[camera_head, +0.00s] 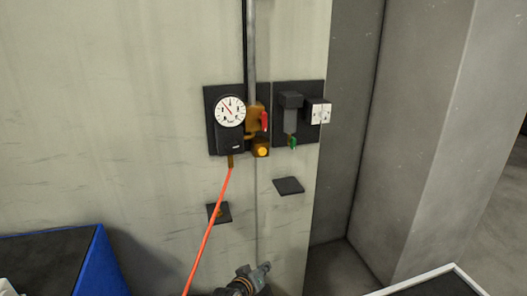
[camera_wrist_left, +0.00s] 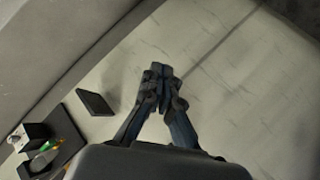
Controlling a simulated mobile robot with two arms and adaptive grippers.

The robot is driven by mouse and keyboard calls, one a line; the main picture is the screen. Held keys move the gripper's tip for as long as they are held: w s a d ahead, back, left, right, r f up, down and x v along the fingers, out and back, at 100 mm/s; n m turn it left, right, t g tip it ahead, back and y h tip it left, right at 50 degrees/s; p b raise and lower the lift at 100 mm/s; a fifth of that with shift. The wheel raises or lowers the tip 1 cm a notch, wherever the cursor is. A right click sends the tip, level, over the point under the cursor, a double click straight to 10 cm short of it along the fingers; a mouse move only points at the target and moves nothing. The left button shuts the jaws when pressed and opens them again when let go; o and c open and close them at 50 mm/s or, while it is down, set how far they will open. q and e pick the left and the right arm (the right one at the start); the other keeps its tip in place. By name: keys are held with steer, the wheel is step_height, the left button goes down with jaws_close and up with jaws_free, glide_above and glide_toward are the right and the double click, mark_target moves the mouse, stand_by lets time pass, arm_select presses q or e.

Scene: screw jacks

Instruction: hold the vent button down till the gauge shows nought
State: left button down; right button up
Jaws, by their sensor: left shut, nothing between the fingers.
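The round white gauge (camera_head: 230,110) hangs on a dark wall panel in the head view. Its needle points to the upper left; the figures are too small to read. A yellow-orange round button (camera_head: 262,151), which looks like the vent button, sits in an orange block below and right of the gauge. I see nothing touching it. My left gripper (camera_head: 264,267) is at the bottom of the head view, well below the button, apart from it. In the left wrist view its fingers (camera_wrist_left: 157,72) are together and empty in front of the pale wall. My right gripper is not in view.
A red lever (camera_head: 264,121) is just above the button. An orange-red hose (camera_head: 209,238) runs down from the gauge. A second panel with a green-tipped part (camera_head: 292,142) is to the right, with a small black plate (camera_head: 288,185) below. A blue-edged bench (camera_head: 97,250) is lower left.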

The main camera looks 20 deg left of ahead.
mark_target(263, 152)
arm_select(q)
steer(key=w+r+n+t+h+p, duration=0.1)
steer(key=w+r+t, duration=0.1)
steer(key=r, duration=1.4)
steer(key=w+r+n+t+h+p, duration=0.1)
steer(key=w+r+t, duration=0.2)
steer(key=r, duration=1.3)
steer(key=shift+w+d, duration=0.3)
steer(key=shift+w, duration=0.1)
steer(key=shift+f, duration=0.1)
steer(key=w+a+b, duration=0.5)
steer(key=w+b, duration=0.2)
steer(key=shift+w+b, duration=0.15)
steer(key=shift+b, duration=0.15)
